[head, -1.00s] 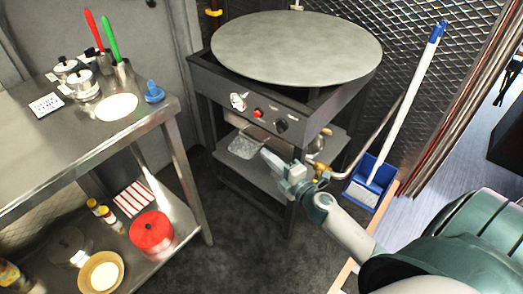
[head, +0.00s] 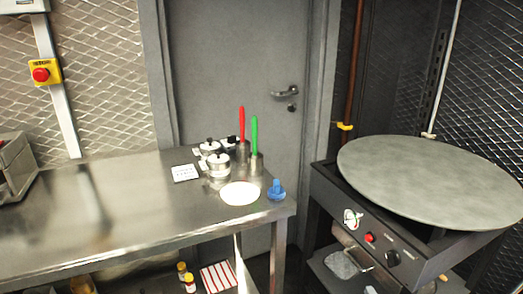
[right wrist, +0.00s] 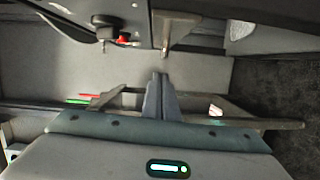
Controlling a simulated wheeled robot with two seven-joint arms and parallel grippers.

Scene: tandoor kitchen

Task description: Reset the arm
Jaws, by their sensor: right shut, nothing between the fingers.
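My right gripper (right wrist: 160,92) shows in the right wrist view, its two grey fingers together with nothing between them. In the head view it cannot be made out clearly; at most a small pale part shows at the lower right edge. My left gripper is in neither view. The task names no object.
A steel table (head: 110,215) holds metal pots (head: 218,168), red and green handled tools (head: 254,135), a white disc (head: 240,193) and a blue tool (head: 276,190). A round griddle (head: 430,180) stands at right. A door (head: 235,80) is behind.

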